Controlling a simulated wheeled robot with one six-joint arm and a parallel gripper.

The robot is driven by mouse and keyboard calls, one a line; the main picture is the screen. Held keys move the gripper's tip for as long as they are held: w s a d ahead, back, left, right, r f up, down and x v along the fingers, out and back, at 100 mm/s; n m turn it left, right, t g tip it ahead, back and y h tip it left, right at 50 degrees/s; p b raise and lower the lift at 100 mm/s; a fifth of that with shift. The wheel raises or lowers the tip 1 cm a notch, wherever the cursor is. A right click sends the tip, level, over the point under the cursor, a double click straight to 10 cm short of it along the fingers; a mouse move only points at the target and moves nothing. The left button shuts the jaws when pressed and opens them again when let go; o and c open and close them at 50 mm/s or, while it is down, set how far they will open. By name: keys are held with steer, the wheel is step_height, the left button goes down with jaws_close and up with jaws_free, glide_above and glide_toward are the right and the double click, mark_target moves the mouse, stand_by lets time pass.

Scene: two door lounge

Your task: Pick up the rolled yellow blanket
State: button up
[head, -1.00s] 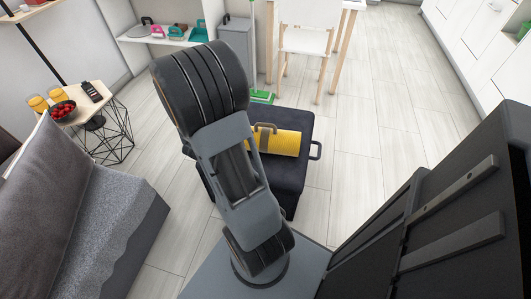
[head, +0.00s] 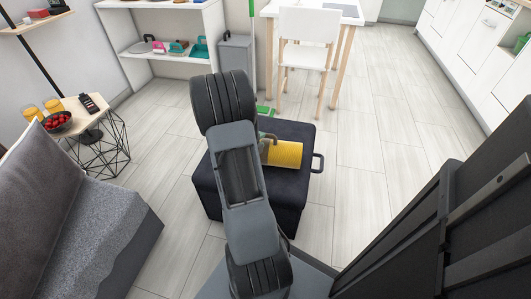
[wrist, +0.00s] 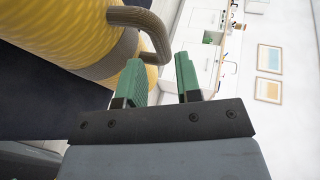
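The rolled yellow blanket (head: 284,154) lies on a dark ottoman (head: 285,190). My arm hides its left part in the head view. The blanket fills the upper left of the wrist view (wrist: 60,30), with a grey strap around it and a brown-grey carry handle (wrist: 148,27) arching out from it. My gripper (wrist: 160,65) is open, its two green fingers apart with nothing shut between them. The fingertips are close to the handle's lower end in the picture. I cannot tell whether the handle lies between them or whether they touch it.
A grey sofa (head: 70,220) stands at the left, with a side table holding a bowl of red fruit (head: 58,121) and yellow glasses behind it. A white chair (head: 308,50) and shelf stand at the back. Pale floor is clear on the ottoman's right.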

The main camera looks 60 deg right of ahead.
steer(key=b+x, duration=0.1)
steer(key=x, duration=0.4)
steer(key=shift+w, duration=0.1)
steer(key=shift+c, duration=0.5)
jaws_close()
steer(key=shift+r, duration=0.1)
